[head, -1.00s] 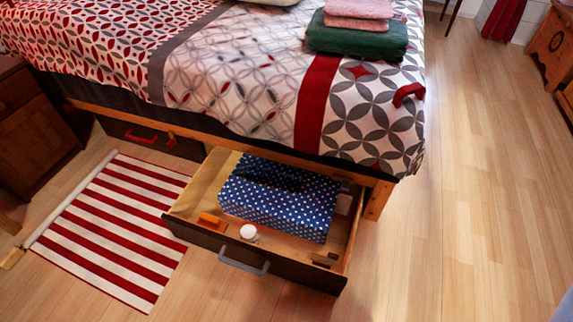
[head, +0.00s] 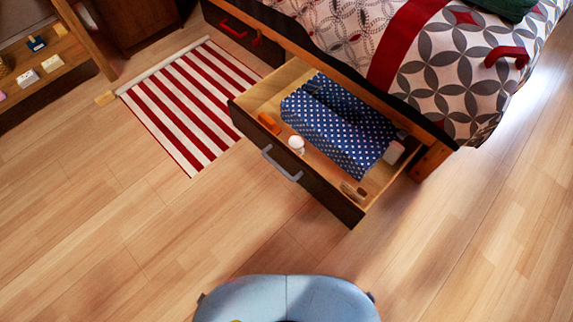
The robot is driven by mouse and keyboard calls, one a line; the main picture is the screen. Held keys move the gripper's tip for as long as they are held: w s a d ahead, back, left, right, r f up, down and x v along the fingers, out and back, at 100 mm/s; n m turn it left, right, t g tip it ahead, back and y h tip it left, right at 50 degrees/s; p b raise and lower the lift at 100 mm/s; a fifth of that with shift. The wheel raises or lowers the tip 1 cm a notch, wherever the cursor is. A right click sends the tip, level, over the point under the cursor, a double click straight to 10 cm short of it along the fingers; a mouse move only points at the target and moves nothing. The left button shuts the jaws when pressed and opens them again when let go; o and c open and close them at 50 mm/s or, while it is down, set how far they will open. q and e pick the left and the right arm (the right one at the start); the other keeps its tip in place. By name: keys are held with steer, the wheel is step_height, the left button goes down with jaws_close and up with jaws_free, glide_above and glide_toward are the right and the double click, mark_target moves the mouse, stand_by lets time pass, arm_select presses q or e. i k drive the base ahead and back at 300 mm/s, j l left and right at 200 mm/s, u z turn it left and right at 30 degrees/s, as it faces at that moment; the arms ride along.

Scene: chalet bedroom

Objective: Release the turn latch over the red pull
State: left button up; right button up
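The red pull (head: 232,27) is on the front of a closed dark drawer under the bed, at the top left of centre in the head view. A small orange-red piece (head: 257,41), which looks like the turn latch, sits just right of it on the bed frame. It is too small to tell how it is turned. Another red handle-shaped piece (head: 507,56) lies on the bed cover at the right. Neither of my grippers is in view.
An open drawer with a grey handle (head: 281,163) juts out, holding a blue dotted box (head: 345,137), an orange block (head: 268,124) and a white jar (head: 296,143). A striped rug (head: 193,101) lies left of it. The wooden floor in front is clear.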

mark_target(259, 41)
steer(key=i+j+z, duration=0.1)
steer(key=z, duration=0.4)
steer(key=j+z, duration=0.1)
steer(key=z, duration=0.4)
steer(key=i+j+z, duration=0.1)
steer(key=z, duration=0.4)
steer(key=j+z, duration=0.25)
steer(key=j, duration=0.3)
steer(key=j+z, duration=0.2)
steer(key=j, duration=0.35)
steer(key=j+z, duration=0.25)
steer(key=j, duration=0.35)
steer(key=k+j+z, duration=0.25)
steer(key=j, duration=0.25)
steer(key=k+j, duration=0.1)
steer(key=j, duration=0.5)
steer(key=k+j, duration=0.1)
steer(key=j, duration=1.15)
steer(key=k, duration=0.05)
